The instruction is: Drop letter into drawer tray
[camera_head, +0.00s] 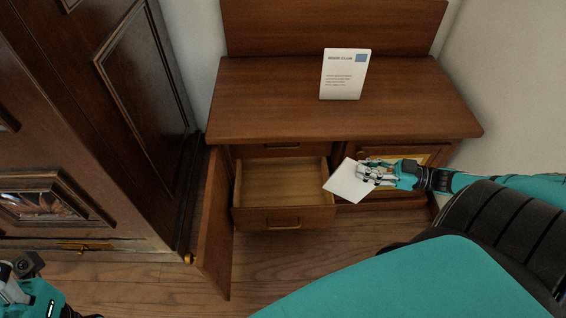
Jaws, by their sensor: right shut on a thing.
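A white letter (346,184) is in the grip of my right gripper (366,174), which is shut on its right side. The letter is held to the right of the open drawer tray (284,222), with its left corner close to the drawer's right side. The drawer is pulled out of the wooden cabinet, and the visible part of its inside is bare wood. My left gripper (10,290) is only partly in view at the bottom left, away from the cabinet, and its jaws cannot be made out.
A white printed card (345,75) stands upright on the cabinet top (270,95). An open cabinet door (214,225) juts forward just left of the drawer. A dark carved armoire (110,110) fills the left side. The wooden floor (270,262) in front is clear.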

